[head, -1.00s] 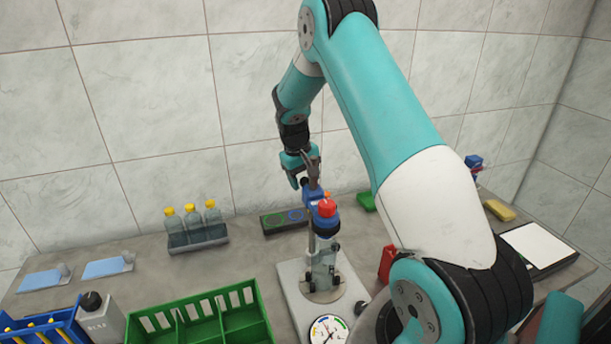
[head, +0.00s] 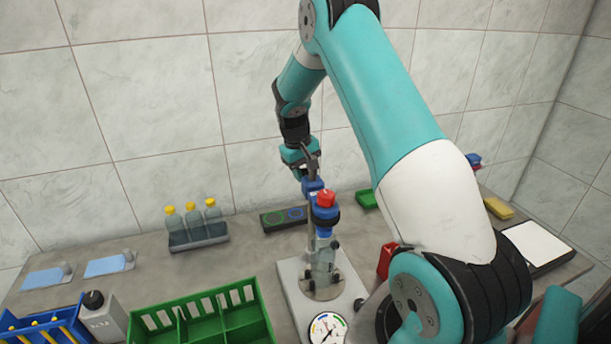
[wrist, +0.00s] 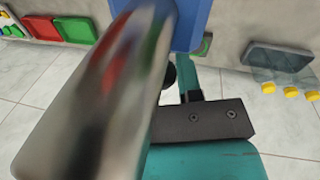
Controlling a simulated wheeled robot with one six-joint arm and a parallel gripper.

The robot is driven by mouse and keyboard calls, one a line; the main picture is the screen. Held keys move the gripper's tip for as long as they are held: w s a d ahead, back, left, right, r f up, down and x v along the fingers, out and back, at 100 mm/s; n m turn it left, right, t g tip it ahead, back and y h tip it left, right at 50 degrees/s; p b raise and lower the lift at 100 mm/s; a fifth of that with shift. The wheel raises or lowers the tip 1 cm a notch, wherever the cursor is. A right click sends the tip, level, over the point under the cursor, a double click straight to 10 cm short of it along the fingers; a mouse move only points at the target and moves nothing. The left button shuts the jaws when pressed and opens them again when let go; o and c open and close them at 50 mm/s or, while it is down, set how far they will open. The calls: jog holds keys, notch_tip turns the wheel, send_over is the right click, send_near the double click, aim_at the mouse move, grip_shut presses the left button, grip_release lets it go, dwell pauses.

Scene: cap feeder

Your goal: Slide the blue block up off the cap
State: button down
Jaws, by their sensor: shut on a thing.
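The blue block (head: 313,187) is in the fingers of my gripper (head: 311,172), which is shut on it, close behind and left of the feeder's top. A blue part also fills the top of the wrist view (wrist: 190,22), likely the same block. The red cap (head: 326,198) sits on top of the blue collar of the upright feeder (head: 323,262). Block and collar overlap in the head view, so I cannot tell whether they touch. A blurred metallic shape (wrist: 95,95) covers much of the wrist view.
A green divided crate (head: 205,315) stands front left. A rack of yellow-capped bottles (head: 198,240) is behind it. A dark panel with green and blue rings (head: 283,218) lies behind the feeder. A dial gauge (head: 327,328) is at the front. A red item (head: 386,262) stands right.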

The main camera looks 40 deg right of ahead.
notch_tip(320, 180, up, 3)
jog(key=shift+f+p, duration=0.1)
jog(key=shift+p, duration=0.2)
jog(key=c, duration=0.8)
grip_release()
jog(key=shift+f, duration=0.1)
jog(key=a+r+b, duration=0.1)
jog(key=r, duration=0.4)
jog(key=a+r+b, duration=0.1)
jog(key=r, duration=0.5)
jog(key=w+a+r+b, duration=0.1)
jog(key=r, duration=0.5)
jog(key=shift+a, duration=0.1)
jog(key=shift+a, duration=0.15)
